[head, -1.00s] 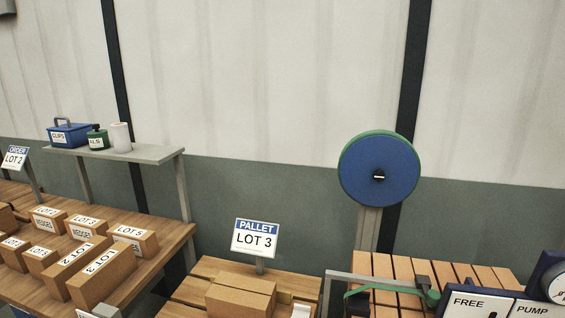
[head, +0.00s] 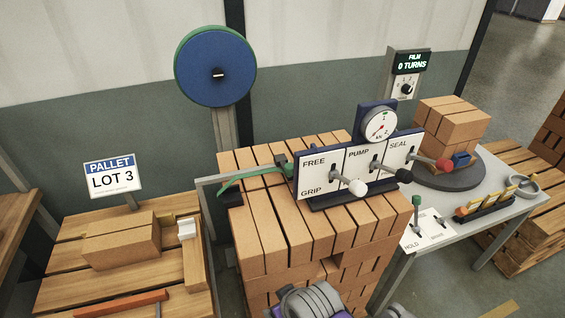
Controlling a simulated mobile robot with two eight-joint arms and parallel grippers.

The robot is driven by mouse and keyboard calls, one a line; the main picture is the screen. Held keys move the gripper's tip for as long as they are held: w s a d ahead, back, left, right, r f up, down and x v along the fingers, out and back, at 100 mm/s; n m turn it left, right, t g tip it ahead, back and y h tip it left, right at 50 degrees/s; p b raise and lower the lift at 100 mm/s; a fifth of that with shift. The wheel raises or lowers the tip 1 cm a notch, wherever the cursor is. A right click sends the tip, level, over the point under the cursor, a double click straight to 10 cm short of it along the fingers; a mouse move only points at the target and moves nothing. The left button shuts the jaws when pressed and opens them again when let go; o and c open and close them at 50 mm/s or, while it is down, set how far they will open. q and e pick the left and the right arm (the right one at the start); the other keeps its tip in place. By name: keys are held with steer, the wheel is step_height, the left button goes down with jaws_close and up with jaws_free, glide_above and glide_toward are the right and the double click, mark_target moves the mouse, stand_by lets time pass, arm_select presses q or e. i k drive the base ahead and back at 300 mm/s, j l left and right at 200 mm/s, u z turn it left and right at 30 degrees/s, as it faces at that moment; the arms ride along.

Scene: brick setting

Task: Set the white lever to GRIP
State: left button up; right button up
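The white lever (head: 357,187) sticks out of the left section of a blue-framed control panel (head: 345,160) on a brick stack. Its white knob points toward me and to the lower right. The label FREE is at the top of that section and GRIP at the bottom. From this angle I cannot tell which label the lever is set to. A black lever (head: 403,175) sits under PUMP and a red lever (head: 443,164) under SEAL. No gripper fingers show; a grey and purple part at the bottom edge seems to be mine.
A round gauge (head: 380,123) tops the panel. A green strap (head: 245,180) runs to its left side. A blue reel (head: 215,66) stands behind. At right, a grey table (head: 480,218) holds a turntable (head: 450,178) with bricks. A LOT 3 pallet (head: 60,265) is at left.

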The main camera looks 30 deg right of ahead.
mark_target(357, 187)
steer(key=k+l+z, duration=0.1)
steer(key=z, duration=0.4)
steer(key=l+z, duration=0.15)
steer(key=z, duration=0.35)
steer(key=l+z, duration=0.15)
steer(key=z, duration=0.35)
steer(key=i+j+z, duration=0.2)
steer(key=j, duration=0.15)
steer(key=k, duration=0.1)
